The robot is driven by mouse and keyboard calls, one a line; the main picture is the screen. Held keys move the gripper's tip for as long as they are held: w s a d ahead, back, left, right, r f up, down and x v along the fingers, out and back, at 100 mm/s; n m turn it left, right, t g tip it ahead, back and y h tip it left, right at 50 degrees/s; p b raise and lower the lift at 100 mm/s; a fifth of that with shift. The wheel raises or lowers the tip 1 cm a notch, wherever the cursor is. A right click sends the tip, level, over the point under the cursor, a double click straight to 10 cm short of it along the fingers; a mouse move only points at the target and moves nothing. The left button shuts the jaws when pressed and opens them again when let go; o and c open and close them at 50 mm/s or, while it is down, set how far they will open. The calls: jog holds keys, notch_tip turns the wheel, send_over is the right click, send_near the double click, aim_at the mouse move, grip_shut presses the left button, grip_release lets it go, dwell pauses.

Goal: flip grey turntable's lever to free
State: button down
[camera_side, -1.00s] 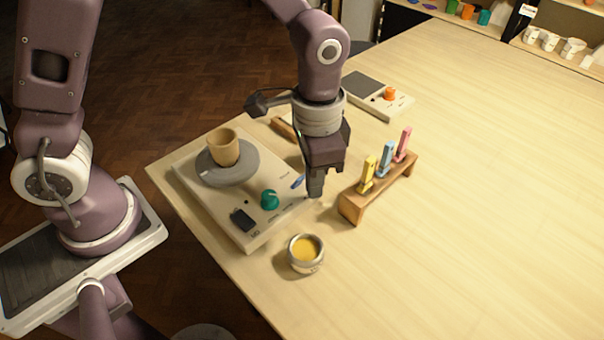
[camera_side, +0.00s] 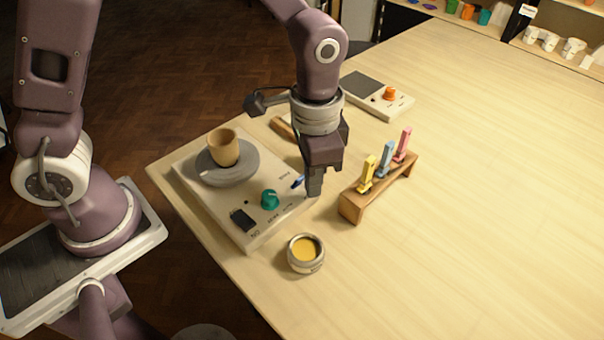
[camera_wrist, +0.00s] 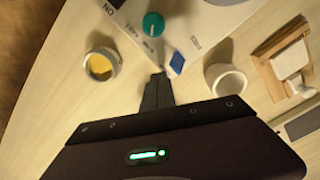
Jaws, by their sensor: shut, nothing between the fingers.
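The grey turntable (camera_side: 250,166) is a grey disc on a cream base (camera_side: 208,200) at the table's left edge. A tan cup (camera_side: 223,148) stands on the disc. The lever (camera_side: 297,182) is small and blue, at the base's right corner; it also shows in the wrist view (camera_wrist: 177,62). Small print lies near it, too blurred to read surely. My gripper (camera_side: 314,190) is shut and empty, low and just right of the lever. In the wrist view its fingertips (camera_wrist: 158,78) are close beside the lever's near end; I cannot tell whether they touch.
The base also carries a green knob (camera_side: 270,199) and a black switch (camera_side: 242,219). A jar of yellow glaze (camera_side: 306,252) stands in front. A wooden rack (camera_side: 352,207) with upright coloured pieces is to the right. A white cup (camera_wrist: 226,80) shows in the wrist view.

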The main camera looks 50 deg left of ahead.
aim_at(304, 192)
jog(key=shift+a, duration=1.45)
notch_tip(304, 192, up, 7)
jog(key=d, duration=0.1)
jog(key=shift+d, duration=0.15)
jog(key=s+a+r+n+t, duration=0.2)
jog(key=s+a+r+n, duration=0.1)
jog(key=s+a, duration=0.3)
jog(key=s+a+r+n+t, duration=0.3)
jog(key=s+a+r, duration=0.2)
jog(key=s, duration=0.4)
jog(key=shift+a+r+t, duration=0.3)
jog(key=shift+a+r, duration=0.05)
jog(key=shift+r, duration=0.2)
